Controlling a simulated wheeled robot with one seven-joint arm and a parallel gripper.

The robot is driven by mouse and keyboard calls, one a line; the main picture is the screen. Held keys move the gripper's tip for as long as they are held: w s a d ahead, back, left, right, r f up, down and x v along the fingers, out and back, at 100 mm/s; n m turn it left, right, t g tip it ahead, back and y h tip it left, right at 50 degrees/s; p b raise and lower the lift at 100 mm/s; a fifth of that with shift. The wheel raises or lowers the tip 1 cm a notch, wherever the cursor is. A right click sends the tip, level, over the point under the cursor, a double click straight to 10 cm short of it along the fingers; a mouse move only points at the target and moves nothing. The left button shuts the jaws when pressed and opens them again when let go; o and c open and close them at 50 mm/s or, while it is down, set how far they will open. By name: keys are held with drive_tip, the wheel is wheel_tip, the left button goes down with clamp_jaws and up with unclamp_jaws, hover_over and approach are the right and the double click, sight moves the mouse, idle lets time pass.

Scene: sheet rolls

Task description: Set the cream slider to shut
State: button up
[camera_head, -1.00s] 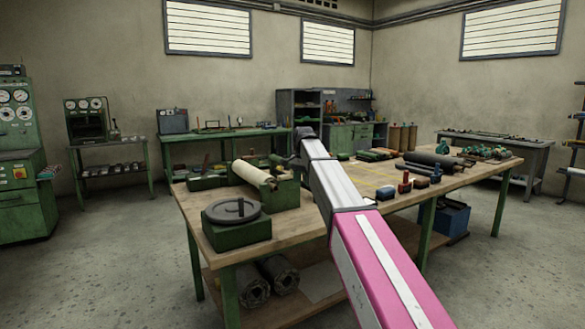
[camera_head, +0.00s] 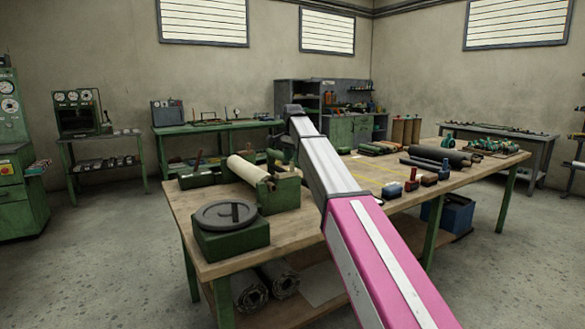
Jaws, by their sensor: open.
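I cannot make out a cream slider as such. The only cream thing I see is a roll (camera_head: 247,168) lying across a green machine (camera_head: 282,193) on the wooden workbench (camera_head: 300,232). My arm runs from the bottom right up over the bench, with pink and white links. Its far dark joint (camera_head: 292,110) shows above the bench, right of the cream roll. My gripper itself is hidden behind the arm or out of sight. The arm also covers part of the bench just right of the green machine.
A green block with a round grey disc (camera_head: 226,214) stands at the bench's near left corner. Small red and blue blocks (camera_head: 411,181) and dark rolls (camera_head: 440,157) lie to the right. Rolls (camera_head: 249,290) lie on the lower shelf. Floor (camera_head: 110,260) left of the bench is clear.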

sight(292, 171)
drive_tip(key=shift+f, duration=2.05)
